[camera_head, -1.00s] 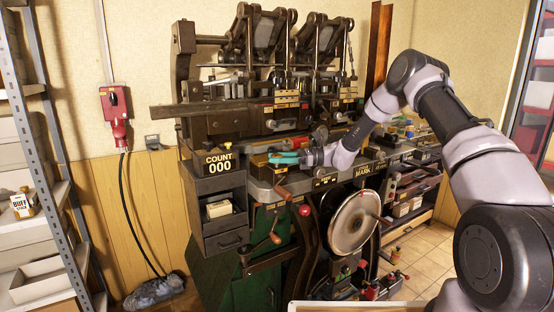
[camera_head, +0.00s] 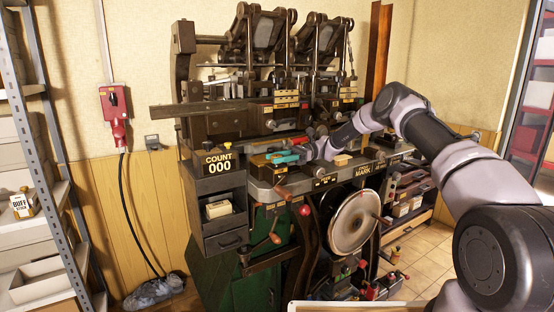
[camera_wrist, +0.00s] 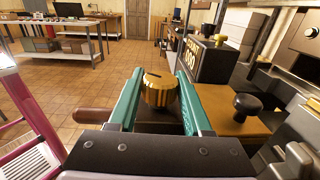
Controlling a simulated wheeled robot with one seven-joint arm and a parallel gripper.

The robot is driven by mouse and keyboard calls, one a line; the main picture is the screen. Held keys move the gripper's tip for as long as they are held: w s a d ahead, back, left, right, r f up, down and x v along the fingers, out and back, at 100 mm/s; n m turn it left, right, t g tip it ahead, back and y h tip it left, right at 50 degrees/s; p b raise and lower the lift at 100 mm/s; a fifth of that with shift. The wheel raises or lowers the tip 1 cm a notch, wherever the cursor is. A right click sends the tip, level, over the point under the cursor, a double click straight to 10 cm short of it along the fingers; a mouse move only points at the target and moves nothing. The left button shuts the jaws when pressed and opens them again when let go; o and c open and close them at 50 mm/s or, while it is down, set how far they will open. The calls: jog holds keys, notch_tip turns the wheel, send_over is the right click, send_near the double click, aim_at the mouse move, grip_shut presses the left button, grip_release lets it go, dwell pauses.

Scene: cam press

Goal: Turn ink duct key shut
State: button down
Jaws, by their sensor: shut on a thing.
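The ink duct key appears to be the round, knurled brass knob (camera_wrist: 159,91) in the wrist view, with a dark slot across its top. My gripper (camera_wrist: 161,84) has its two teal fingers on either side of the knob and is shut on it. The knob stands upright between the fingers; its base is hidden. In the head view my gripper (camera_head: 281,157) is at the left front of the press (camera_head: 240,120), just right of the counter, and the knob is too small to make out there.
A box marked COUNT 000 (camera_head: 218,163) stands close to my gripper. In the wrist view a black knob (camera_wrist: 247,103) sits on a brass-coloured plate (camera_wrist: 220,108) right of my fingers. A crank handle with a red ball (camera_head: 304,210) and a large disc (camera_head: 351,222) are below.

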aim_at(277, 155)
jog(key=shift+r, duration=0.15)
jog(key=shift+c, duration=1.6)
grip_release()
notch_tip(277, 155, up, 10)
jog(key=shift+f, duration=0.1)
